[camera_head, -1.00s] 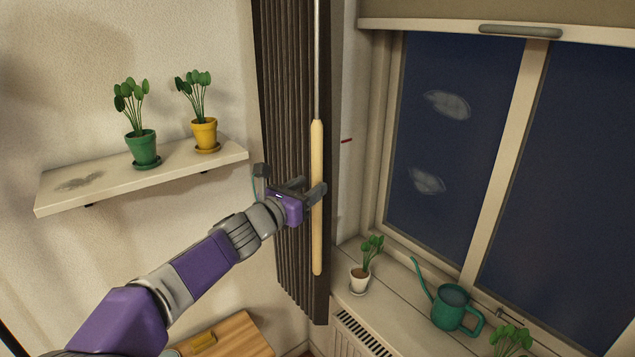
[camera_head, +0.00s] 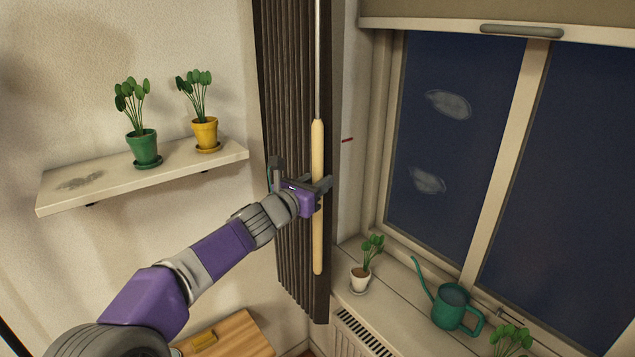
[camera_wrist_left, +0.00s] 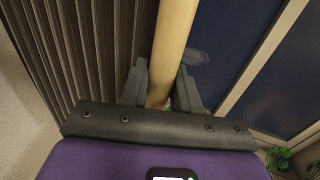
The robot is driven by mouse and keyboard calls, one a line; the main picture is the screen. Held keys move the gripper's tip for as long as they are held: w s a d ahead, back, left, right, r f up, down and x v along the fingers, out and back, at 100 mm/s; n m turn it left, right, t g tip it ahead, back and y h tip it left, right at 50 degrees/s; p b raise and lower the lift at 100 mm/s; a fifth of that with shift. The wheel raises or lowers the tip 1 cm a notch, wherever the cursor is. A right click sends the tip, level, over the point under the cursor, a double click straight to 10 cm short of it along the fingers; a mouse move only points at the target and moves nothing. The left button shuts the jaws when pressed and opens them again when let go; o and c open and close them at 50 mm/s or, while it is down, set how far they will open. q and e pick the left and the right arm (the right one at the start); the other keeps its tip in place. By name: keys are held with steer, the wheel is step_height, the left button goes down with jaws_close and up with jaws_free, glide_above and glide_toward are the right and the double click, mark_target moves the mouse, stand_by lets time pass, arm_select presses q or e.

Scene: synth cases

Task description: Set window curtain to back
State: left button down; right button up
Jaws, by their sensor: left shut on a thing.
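The dark pleated curtain (camera_head: 288,110) hangs gathered at the left side of the window (camera_head: 455,150). A pale wooden rod (camera_head: 317,245) on a thin metal wand hangs upright in front of the curtain's right edge. My left gripper (camera_head: 321,186) is shut on the rod around its middle. In the left wrist view the rod (camera_wrist_left: 172,45) runs between the two fingers (camera_wrist_left: 160,85), with the curtain (camera_wrist_left: 90,45) just left of it. My right gripper does not show.
A wall shelf (camera_head: 70,190) at left holds a green pot (camera_head: 142,150) and a yellow pot (camera_head: 205,134). The sill (camera_head: 400,318) holds a white potted plant (camera_head: 360,279) and a green watering can (camera_head: 452,308). A rolled blind (camera_head: 590,18) covers the window's top.

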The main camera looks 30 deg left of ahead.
arm_select(q)
steer(key=w+a+p, duration=0.5)
steer(key=a+p, duration=0.3)
steer(key=a, duration=0.4)
steer(key=shift+a+r, duration=0.15)
steer(key=shift+a, duration=0.05)
steer(key=c, duration=1.3)
jaws_free()
steer(key=shift+o, duration=1.3)
steer(key=shift+a, duration=0.1)
steer(key=shift+o, duration=0.4)
steer(key=shift+w, duration=0.1)
